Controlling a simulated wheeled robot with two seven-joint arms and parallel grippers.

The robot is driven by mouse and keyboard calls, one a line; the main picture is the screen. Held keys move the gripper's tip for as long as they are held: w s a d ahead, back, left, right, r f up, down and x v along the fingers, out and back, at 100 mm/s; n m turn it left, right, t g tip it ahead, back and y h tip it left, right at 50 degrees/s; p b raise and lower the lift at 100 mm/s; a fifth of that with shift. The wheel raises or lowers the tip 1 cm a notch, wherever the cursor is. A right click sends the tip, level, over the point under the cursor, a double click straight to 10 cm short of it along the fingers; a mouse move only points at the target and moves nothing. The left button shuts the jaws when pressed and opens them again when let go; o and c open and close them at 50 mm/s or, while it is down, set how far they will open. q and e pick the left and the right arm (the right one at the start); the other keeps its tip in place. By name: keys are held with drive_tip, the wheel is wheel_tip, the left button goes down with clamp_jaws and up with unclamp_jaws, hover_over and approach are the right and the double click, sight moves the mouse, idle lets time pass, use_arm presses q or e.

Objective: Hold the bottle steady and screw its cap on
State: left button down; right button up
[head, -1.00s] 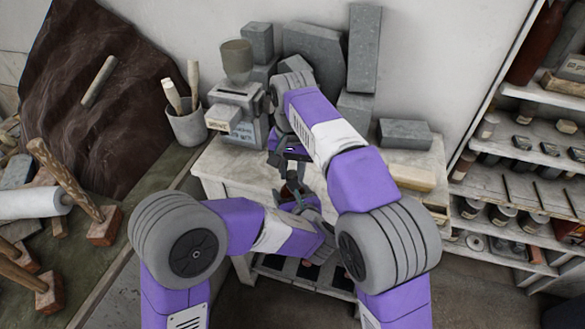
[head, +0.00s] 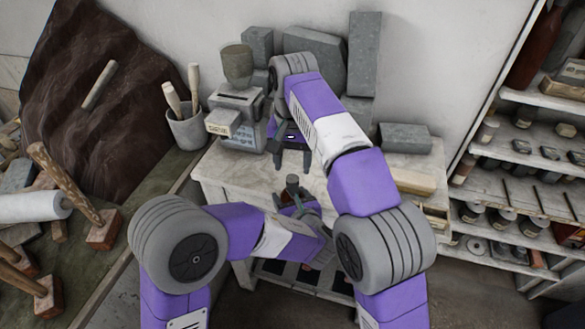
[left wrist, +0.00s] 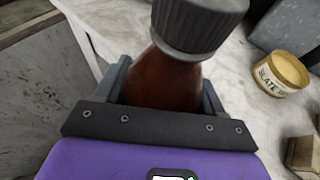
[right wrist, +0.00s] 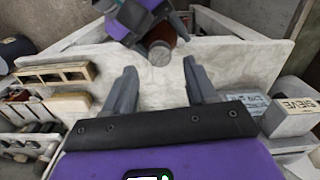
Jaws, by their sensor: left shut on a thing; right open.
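The brown bottle (left wrist: 165,82) stands between the fingers of my left gripper (left wrist: 165,88), which is shut on it. The dark grey ribbed cap (left wrist: 200,22) sits on top of the bottle; I cannot tell how tightly. In the head view the cap (head: 292,181) shows just above my left gripper (head: 298,205), near the table's front edge. In the right wrist view the cap (right wrist: 160,53) lies beyond the gap between the open fingertips (right wrist: 160,69).
The pale table (head: 225,172) has clear room around the bottle. A grey box-like device (head: 238,120) stands at its back left, with stone blocks (head: 318,55) behind. A grey block (head: 405,138) lies at the right. A yellow tin (left wrist: 283,74) shows in the left wrist view.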

sight(292, 178)
drive_tip(key=shift+r, duration=0.1)
drive_tip(key=shift+c, duration=0.3)
drive_tip(key=n, duration=0.2)
drive_tip(key=r+n, duration=0.1)
drive_tip(key=n, duration=0.3)
drive_tip(key=shift+a+r, duration=0.2)
drive_tip(key=shift+r, duration=0.15)
drive_tip(key=n, duration=0.2)
drive_tip(key=r+n, duration=0.1)
drive_tip(key=n, duration=0.3)
drive_tip(key=shift+d+r, duration=0.2)
drive_tip(key=shift+r, duration=0.2)
drive_tip(key=shift+f, duration=0.1)
drive_tip(key=shift+f, duration=3.9)
drive_tip(key=shift+c, duration=0.2)
